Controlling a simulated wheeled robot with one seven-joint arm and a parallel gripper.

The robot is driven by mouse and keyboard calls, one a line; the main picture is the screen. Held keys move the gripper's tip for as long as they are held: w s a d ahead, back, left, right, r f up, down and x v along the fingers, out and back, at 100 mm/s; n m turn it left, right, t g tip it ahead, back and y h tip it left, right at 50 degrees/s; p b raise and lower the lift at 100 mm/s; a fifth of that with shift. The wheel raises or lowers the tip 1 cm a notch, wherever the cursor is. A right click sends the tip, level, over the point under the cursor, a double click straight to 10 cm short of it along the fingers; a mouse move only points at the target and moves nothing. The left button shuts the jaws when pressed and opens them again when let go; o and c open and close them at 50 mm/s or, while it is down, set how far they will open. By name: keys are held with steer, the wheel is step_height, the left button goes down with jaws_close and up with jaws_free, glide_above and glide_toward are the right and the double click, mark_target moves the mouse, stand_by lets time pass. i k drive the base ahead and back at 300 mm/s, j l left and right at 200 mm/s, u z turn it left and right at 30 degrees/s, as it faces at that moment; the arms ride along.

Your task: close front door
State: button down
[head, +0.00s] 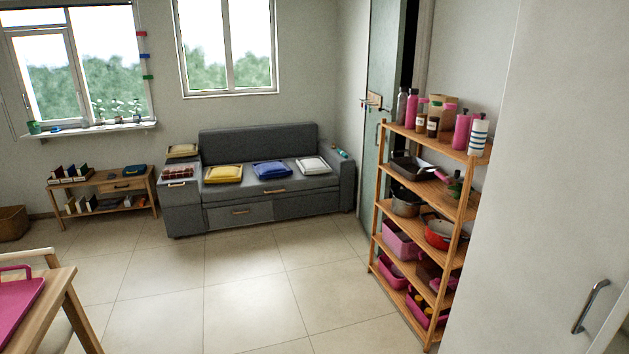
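A tall grey-green door (383,75) stands at the back right, between the sofa's wall and a wooden shelf. A handle (374,101) with a light wooden-coloured plate sits at mid-height on it. A dark vertical gap shows along the door's right side, so it looks ajar. How far it is open is hard to tell from here. The shelf hides the lower right part of the doorway. My gripper is not in view.
The wooden shelf (398,128) with bottles, pots and pink bins stands close beside the door. A white panel with a metal handle (590,306) fills the right foreground. A grey sofa (258,143) stands at the back; a table (62,285) is front left. The tiled floor (250,285) between is clear.

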mark_target(388, 24)
steer(key=i, duration=2.9)
steer(key=i+u, duration=0.1)
steer(key=i, duration=0.5)
steer(key=i+l+u, duration=0.1)
steer(key=i, duration=0.5)
steer(key=i+l+u, duration=0.1)
steer(key=i, duration=0.5)
steer(key=i+l+u, duration=0.1)
steer(key=i+l, duration=0.15)
steer(key=i, duration=0.35)
steer(key=i+l+u, duration=0.25)
steer(key=i, duration=0.25)
